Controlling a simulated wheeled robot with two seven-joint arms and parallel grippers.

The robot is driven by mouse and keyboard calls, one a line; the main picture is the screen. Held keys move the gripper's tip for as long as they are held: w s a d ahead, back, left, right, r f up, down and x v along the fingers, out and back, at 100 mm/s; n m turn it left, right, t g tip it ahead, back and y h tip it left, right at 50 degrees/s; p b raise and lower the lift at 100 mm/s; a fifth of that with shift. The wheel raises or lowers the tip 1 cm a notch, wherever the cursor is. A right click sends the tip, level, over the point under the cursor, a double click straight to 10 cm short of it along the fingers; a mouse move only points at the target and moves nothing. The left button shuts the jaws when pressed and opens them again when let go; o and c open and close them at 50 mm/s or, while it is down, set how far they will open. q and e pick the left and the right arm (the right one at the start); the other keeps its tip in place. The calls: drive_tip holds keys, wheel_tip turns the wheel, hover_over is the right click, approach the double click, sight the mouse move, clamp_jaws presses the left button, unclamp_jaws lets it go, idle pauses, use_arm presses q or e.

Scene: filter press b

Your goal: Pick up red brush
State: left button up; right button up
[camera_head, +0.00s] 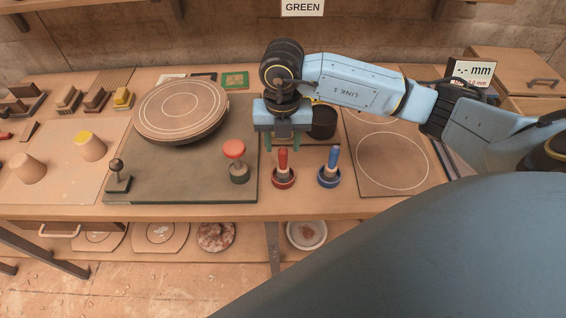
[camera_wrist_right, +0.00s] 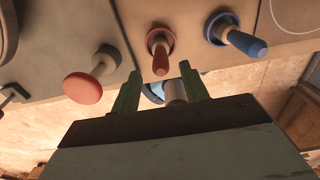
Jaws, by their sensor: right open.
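The red brush (camera_head: 283,166) stands upright in a round dark red holder (camera_head: 284,181) on the table, its handle pointing up. In the right wrist view the red brush (camera_wrist_right: 159,58) lies just beyond the fingertips, roughly in line with the space between them. My right gripper (camera_head: 288,142) is open and empty, behind and above the red brush in the head view. Its two green fingers also show in the right wrist view (camera_wrist_right: 158,80), apart from the brush. My left gripper is not in view.
A blue brush (camera_head: 334,165) stands close to the right. A red mushroom knob (camera_head: 235,150) and a black lever (camera_head: 117,171) are to the left, beside a round plate (camera_head: 180,108). A dark cup (camera_head: 324,121) stands behind. A square board (camera_head: 390,178) lies right.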

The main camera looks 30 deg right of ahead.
sight(283, 165)
wheel_tip(283, 165, down, 5)
drive_tip(key=shift+d, duration=0.1)
clamp_jaws()
idle(0.4)
